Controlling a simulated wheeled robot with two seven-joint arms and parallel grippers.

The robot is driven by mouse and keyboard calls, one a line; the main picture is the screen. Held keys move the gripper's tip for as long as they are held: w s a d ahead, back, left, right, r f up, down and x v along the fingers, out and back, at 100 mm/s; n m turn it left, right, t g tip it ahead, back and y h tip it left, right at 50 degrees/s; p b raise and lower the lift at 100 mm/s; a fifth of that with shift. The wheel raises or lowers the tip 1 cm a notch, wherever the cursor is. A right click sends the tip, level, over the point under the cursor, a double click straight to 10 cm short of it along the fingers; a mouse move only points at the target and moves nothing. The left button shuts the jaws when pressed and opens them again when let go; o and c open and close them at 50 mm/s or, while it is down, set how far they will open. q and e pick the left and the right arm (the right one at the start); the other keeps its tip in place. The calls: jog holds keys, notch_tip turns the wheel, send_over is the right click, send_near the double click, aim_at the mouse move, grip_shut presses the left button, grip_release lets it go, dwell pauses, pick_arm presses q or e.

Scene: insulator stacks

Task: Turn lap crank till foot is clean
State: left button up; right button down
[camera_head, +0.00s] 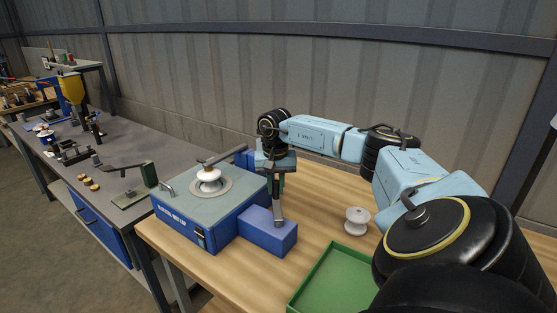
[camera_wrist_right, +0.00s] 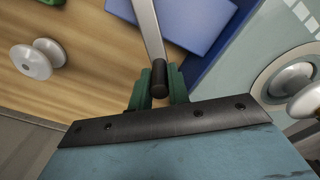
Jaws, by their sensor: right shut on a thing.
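The lap machine (camera_head: 190,228) is a blue box with a grey top on the wooden table. A white insulator (camera_head: 208,177) sits foot down on its round lap plate (camera_head: 225,184), under a holding arm (camera_head: 222,158). A smaller blue housing (camera_head: 268,235) juts from the machine's right side and carries the metal crank arm (camera_head: 278,208). My right gripper (camera_head: 276,184) is above that housing. In the right wrist view its green fingers (camera_wrist_right: 159,95) are shut around the dark crank handle (camera_wrist_right: 159,76), with the crank arm (camera_wrist_right: 148,30) running up from it. The insulator's foot is hidden.
A white spool insulator (camera_head: 357,221) stands on the table right of the crank. A green tray (camera_head: 335,275) lies at the front right. A grey bench (camera_head: 95,165) with tools and small parts stands on the left. A corrugated wall (camera_head: 220,90) is behind.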

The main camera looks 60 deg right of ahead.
jog(key=shift+w+a, duration=0.65)
jog(key=shift+a, duration=0.15)
jog(key=c, duration=1.3)
grip_release()
notch_tip(320, 180, up, 13)
jog(key=shift+r+p, duration=0.2)
jog(key=shift+p, duration=0.15)
